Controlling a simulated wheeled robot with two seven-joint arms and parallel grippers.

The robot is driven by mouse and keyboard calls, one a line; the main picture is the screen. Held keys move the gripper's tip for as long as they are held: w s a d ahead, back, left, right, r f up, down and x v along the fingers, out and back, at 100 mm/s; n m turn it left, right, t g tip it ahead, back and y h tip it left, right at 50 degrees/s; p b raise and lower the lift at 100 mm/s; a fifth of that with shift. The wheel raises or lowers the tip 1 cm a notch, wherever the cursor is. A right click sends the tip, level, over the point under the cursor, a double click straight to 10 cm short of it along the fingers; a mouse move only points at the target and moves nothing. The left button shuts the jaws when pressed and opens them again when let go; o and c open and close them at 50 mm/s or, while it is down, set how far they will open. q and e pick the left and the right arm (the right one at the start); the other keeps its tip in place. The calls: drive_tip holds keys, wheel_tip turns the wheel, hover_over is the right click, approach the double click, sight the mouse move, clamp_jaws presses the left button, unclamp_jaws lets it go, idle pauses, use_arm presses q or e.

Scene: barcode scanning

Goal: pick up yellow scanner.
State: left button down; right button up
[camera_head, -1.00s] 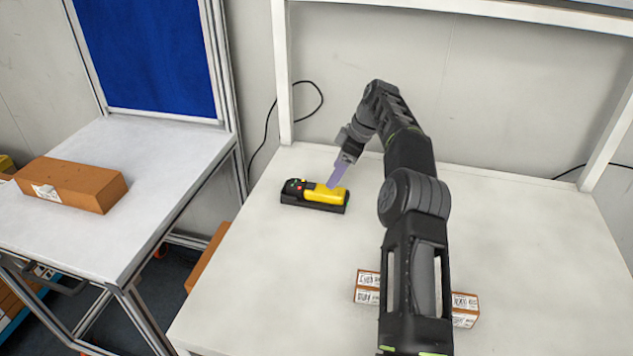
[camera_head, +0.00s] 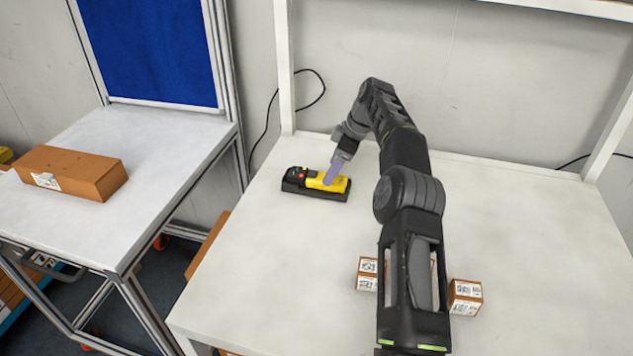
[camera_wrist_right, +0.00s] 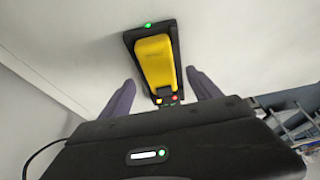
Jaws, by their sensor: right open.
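The yellow scanner (camera_head: 341,184) lies flat in a black cradle (camera_head: 318,195) at the back left of the white table. In the right wrist view, the scanner (camera_wrist_right: 153,62) sits within the cradle (camera_wrist_right: 129,43), with a red button showing at its near end. My right gripper (camera_head: 330,180) comes down at the scanner from above. In the right wrist view, the right gripper (camera_wrist_right: 160,79) is open, with one purple finger on each side of the scanner's near part. I cannot tell whether the fingers touch it. My left gripper is not in view.
Small labelled boxes (camera_head: 466,297) (camera_head: 367,282) stand on the table near my right arm, partly hidden by it. A white upright (camera_head: 284,70) stands at the table's back left. A side table (camera_head: 150,150) on the left holds a brown box (camera_head: 72,172). The table's right side is clear.

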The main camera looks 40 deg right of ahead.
sight(317, 179)
drive_tip(key=shift+x, duration=2)
clamp_jaws()
